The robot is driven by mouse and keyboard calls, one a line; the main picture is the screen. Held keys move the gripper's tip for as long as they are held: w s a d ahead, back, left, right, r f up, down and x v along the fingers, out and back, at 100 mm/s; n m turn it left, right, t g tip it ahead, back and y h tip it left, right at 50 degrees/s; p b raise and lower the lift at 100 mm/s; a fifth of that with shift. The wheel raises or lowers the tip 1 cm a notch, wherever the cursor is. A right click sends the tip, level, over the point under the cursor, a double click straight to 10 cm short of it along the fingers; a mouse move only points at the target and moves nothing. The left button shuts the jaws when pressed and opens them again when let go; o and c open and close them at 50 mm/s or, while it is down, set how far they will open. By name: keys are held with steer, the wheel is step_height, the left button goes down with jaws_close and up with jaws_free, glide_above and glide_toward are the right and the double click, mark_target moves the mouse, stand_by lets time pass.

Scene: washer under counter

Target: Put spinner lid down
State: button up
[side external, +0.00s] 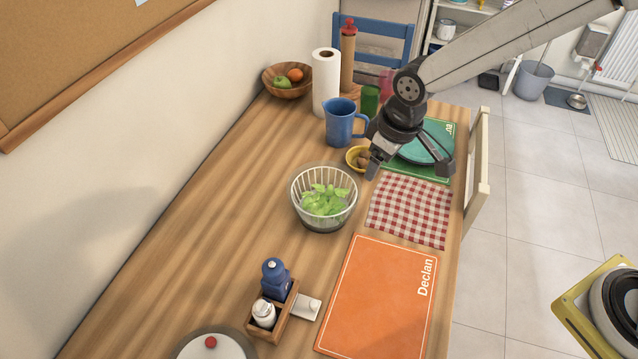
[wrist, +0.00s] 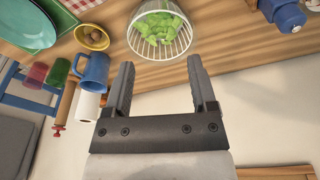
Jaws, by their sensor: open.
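The salad spinner (side external: 323,205) is a clear bowl with a white slatted basket holding green leaves. It stands uncovered mid-counter and also shows at the top of the wrist view (wrist: 158,35). A round pale lid with a red knob (side external: 210,343), apparently the spinner lid, is at the bottom edge of the side view, partly cut off. It appears to lie on the counter and is not in the wrist view. My gripper (side external: 410,170) is open and empty, above the green placemat and checked cloth, right of the spinner. Its spread fingers show in the wrist view (wrist: 160,63).
A wooden caddy (side external: 283,310) with a blue mill and white shaker stands near the lid. An orange placemat (side external: 375,295) and checked cloth (side external: 408,210) lie along the right edge. A blue jug (side external: 341,122), paper roll (side external: 325,82) and fruit bowl (side external: 288,82) stand behind.

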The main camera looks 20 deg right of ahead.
steer(key=s+d+m, duration=0.5)
steer(key=s+d, duration=0.7)
steer(key=d, duration=0.5)
steer(key=shift+r+t+h, duration=0.25)
steer(key=shift+t+h, duration=0.05)
steer(key=shift+h, duration=0.1)
steer(key=shift+c, duration=1.3)
steer(key=shift+r, duration=0.1)
